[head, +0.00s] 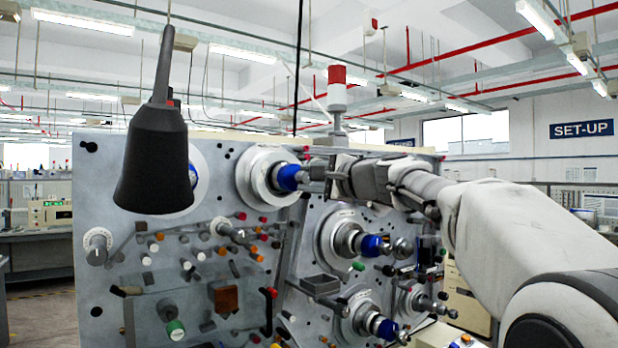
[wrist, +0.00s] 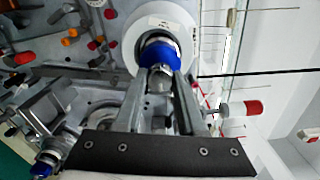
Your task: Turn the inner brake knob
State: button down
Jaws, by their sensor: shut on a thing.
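A blue knob (head: 288,178) sits on the upper right spindle of the grey panel, in front of a white disc (head: 262,180). In the wrist view the blue knob (wrist: 160,55) has a silver end piece (wrist: 160,80) in front of it. My gripper (head: 303,178) reaches in from the right and is shut on the blue knob, with one finger at each side. In the wrist view, my gripper's fingertips (wrist: 161,74) overlap the knob's lower edges, and the silver end lies between the fingers. The knob's far side is hidden.
Lower spindles with blue knobs (head: 372,245) and (head: 386,328) project below my arm. A black cone (head: 155,165) hangs in front of the panel's left part. Small coloured pegs and levers stick out of the panel. A red-topped signal lamp (head: 337,90) stands behind it.

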dwell(0.3)
jog(key=c, duration=0.5)
grip_release()
jog(key=b+v, duration=0.5)
jog(key=v, duration=1.2)
jog(key=shift+s+d, duration=0.2)
jog(key=shift+f, duration=0.1)
